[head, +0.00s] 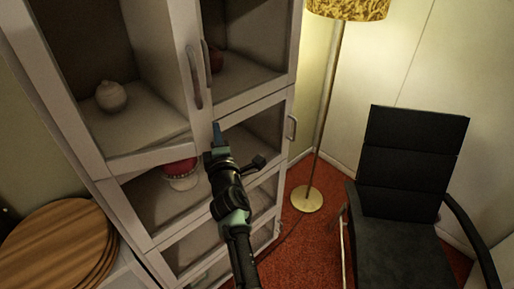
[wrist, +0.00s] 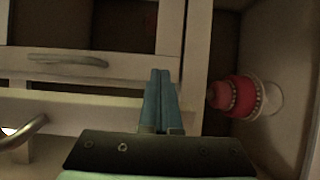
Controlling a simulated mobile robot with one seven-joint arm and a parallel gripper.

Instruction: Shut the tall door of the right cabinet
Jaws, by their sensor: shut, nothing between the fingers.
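The white cabinet (head: 287,112) stands at left centre in the head view, with several glass-paned doors. Its upper left door (head: 149,158) looks slightly ajar, its lower edge standing out from the frame; a curved handle (head: 193,78) is on its right edge. The upper right door (head: 250,97) beside it has its own handle (head: 206,62) and looks closed. My gripper (head: 216,130) is shut and empty, its blue fingertips in front of the middle of the cabinet, below these handles. In the wrist view the fingers (wrist: 161,80) are together; contact with the cabinet cannot be told.
A red cake (head: 180,168) on a white stand is inside the cabinet, also in the wrist view (wrist: 232,95). A white jar (head: 111,97) is on an upper shelf. A floor lamp (head: 325,110) and black chair (head: 415,150) stand right. Round wooden boards (head: 55,245) lie lower left.

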